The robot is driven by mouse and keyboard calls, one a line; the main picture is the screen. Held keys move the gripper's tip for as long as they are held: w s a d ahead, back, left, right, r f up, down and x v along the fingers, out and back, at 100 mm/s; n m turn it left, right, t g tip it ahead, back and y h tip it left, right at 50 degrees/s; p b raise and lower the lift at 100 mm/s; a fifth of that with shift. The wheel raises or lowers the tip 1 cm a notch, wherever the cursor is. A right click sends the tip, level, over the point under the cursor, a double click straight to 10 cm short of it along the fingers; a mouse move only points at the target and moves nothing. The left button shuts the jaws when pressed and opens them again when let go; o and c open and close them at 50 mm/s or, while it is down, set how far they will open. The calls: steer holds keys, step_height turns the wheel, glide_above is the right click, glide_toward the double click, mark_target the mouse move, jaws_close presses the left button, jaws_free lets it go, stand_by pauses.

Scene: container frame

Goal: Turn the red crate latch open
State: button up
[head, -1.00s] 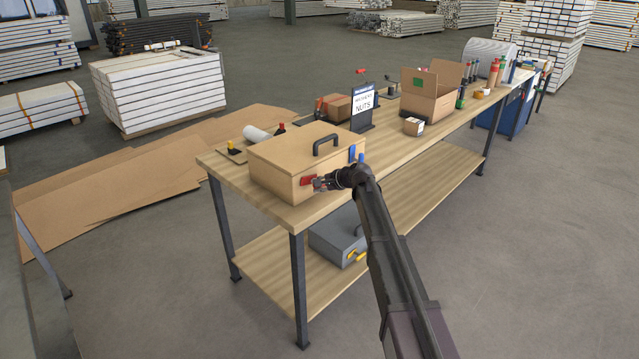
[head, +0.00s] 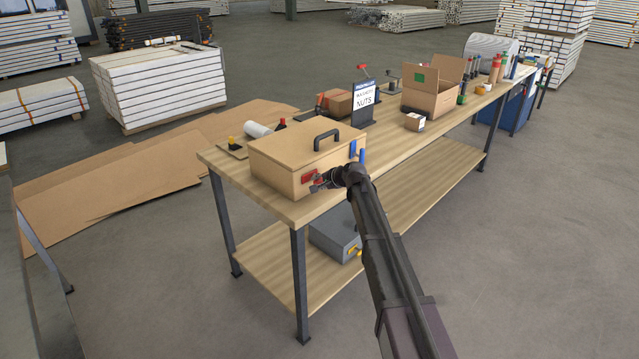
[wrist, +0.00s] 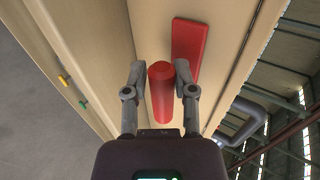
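The crate is a tan box (head: 275,165) with a dark top handle, near the left end of the workbench. Its red latch (head: 310,177) is on the front face. In the wrist view the latch shows as a red flat plate (wrist: 189,50) on the tan wall and a red rounded handle (wrist: 161,95) standing closer to me. My gripper (head: 323,183) is at the latch; in the wrist view my gripper (wrist: 160,75) has its two fingers apart, one on each side of the red handle. A gap shows on the left; the right finger is very close to the handle.
A blue part (head: 352,149) is at the right of the crate's front. A sign (head: 364,100), an open carton (head: 432,95) and a small box (head: 414,122) stand farther along the bench. A grey case (head: 334,238) lies on the lower shelf (head: 270,268).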

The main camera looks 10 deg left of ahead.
steer(key=shift+o, duration=1.4)
steer(key=shift+s+r+n+p, duration=0.15)
steer(key=shift+s+n+p, duration=0.2)
steer(key=shift+s, duration=0.25)
steer(key=s+d+n+g+h+p, duration=0.2)
steer(key=s+d+h, duration=0.1)
steer(key=s+d, duration=0.6)
steer(key=s+d+f+n+g+h+p, duration=0.1)
steer(key=s+d+n+g+h+p, duration=0.1)
steer(key=s+d, duration=0.8)
steer(key=s+d+n+g+h+p, duration=0.2)
steer(key=s+d, duration=0.8)
steer(key=s, duration=0.9)
steer(key=shift+s+f+n+g+h, duration=0.3)
steer(key=shift+f+n+g+h, duration=0.1)
steer(key=shift+h, duration=0.5)
